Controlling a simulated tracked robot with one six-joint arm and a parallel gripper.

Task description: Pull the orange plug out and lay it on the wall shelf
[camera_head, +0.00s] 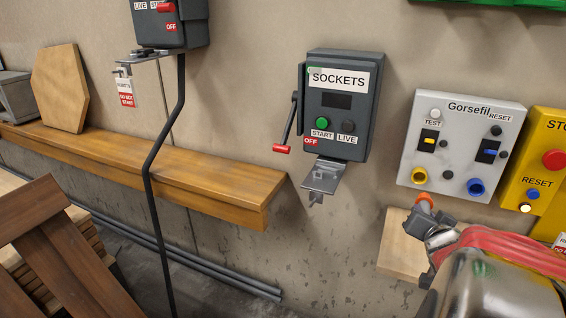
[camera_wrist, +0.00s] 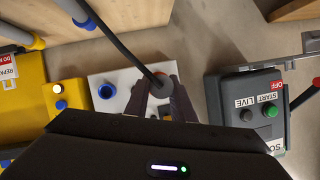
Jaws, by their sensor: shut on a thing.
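An orange plug (camera_head: 424,199) is held in my gripper (camera_head: 432,222), in front of the lower left edge of the grey Gorsefil panel (camera_head: 445,140). In the head view its orange end shows just below the yellow-ringed socket (camera_head: 419,175), which looks uncovered. In the wrist view the plug (camera_wrist: 163,79) sits between the dark jaws of my gripper (camera_wrist: 161,97), with a black cable in front of it. A long wooden shelf (camera_head: 200,172) runs along the wall at left.
A dark SOCKETS box (camera_head: 341,105) with a red-ended lever is left of the panel. A yellow box (camera_head: 545,150) is at right. A hexagonal wooden board (camera_head: 60,88) stands on the long shelf, whose right part is bare. A black cable (camera_wrist: 118,45) crosses the wrist view.

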